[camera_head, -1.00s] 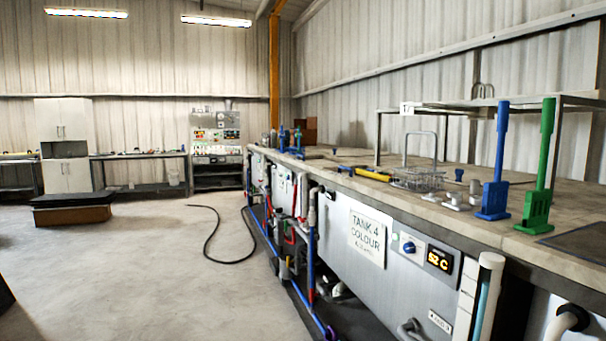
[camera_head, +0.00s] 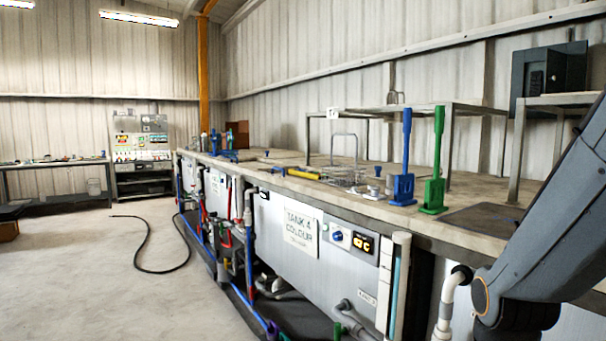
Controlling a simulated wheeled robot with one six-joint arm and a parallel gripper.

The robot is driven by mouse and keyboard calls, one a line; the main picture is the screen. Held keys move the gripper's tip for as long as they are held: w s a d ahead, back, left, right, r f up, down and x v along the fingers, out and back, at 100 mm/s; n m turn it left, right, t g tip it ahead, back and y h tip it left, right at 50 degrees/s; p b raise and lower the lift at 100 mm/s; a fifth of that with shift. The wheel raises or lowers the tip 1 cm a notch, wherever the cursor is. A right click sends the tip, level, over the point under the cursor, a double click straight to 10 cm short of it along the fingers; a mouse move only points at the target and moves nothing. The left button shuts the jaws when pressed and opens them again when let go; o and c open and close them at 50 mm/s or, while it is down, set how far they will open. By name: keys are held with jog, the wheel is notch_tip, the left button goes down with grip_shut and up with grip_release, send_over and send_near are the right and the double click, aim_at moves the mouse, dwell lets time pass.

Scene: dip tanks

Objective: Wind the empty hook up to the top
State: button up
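I cannot make out a hoist hook or a winding handle with certainty in this view. A small grey looped metal piece (camera_head: 397,97) stands at the back, above the raised frame; I cannot tell whether it is the hook. My arm crosses the lower right corner, and its end with the gripper is outside the picture. A blue upright handle (camera_head: 403,188) and a green upright handle (camera_head: 434,194) stand side by side on the bench top.
The tank bench (camera_head: 300,238) runs along the right, with pipes on its front. A wire basket (camera_head: 347,176) and a yellow tool (camera_head: 304,174) lie on top. A dark box (camera_head: 546,75) stands on a raised frame. A black hose (camera_head: 150,265) crosses the otherwise open floor at left.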

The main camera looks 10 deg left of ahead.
grip_shut()
dwell(1.7)
